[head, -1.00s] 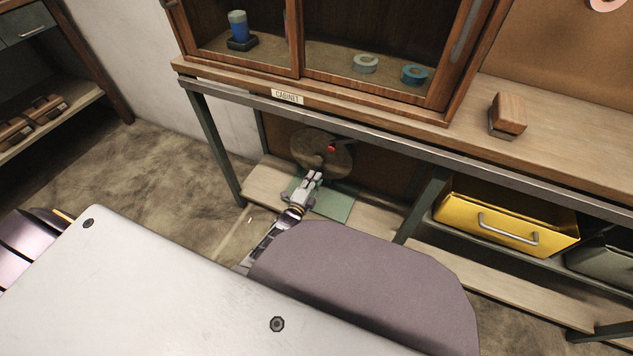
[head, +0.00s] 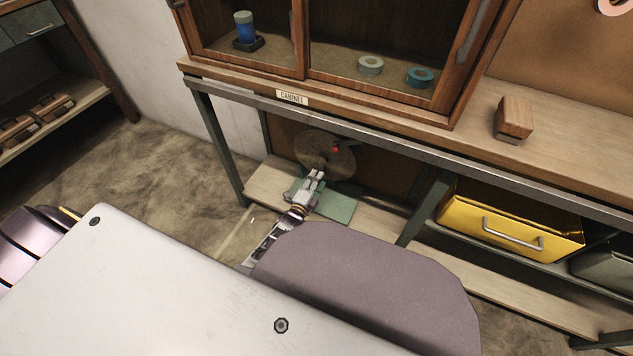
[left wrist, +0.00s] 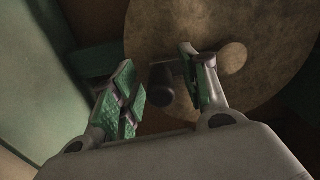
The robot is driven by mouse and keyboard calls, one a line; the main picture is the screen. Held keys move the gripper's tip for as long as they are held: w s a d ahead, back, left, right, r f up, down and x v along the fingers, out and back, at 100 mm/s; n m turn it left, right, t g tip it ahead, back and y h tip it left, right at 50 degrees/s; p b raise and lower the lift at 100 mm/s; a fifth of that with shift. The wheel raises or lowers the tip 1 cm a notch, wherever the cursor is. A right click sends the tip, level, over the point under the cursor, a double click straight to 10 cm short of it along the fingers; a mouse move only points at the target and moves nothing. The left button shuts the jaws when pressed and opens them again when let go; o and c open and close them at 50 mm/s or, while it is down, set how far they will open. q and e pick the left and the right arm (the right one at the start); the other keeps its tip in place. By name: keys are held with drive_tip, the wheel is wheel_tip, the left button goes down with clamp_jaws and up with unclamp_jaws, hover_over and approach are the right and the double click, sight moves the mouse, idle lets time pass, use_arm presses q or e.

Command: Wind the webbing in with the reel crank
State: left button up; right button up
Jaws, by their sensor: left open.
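The reel (head: 341,160) is a round brown disc standing upright on a green base plate (head: 338,208) under the bench. A small red piece (head: 335,150) shows on its front, beside a dark bar. My left gripper (head: 317,175) is in front of the reel's lower part. In the left wrist view my left gripper (left wrist: 160,85) is open, its green-padded fingers apart before the reel disc (left wrist: 255,25). A dark crank-like part (left wrist: 160,97) shows between the fingers; I cannot tell if they touch it. I cannot make out the webbing. My right gripper is not in view.
The bench (head: 400,138) edge runs above the reel, with a cabinet (head: 375,93) on it. A bench leg (head: 424,208) and a yellow drawer (head: 509,226) stand to the right. A wooden block (head: 514,117) lies on the bench top. Open floor (head: 165,165) lies to the left.

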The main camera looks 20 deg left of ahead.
use_arm(q)
drive_tip(key=s, duration=1.2)
drive_tip(key=shift+a, duration=0.2)
idle(0.4)
idle(0.4)
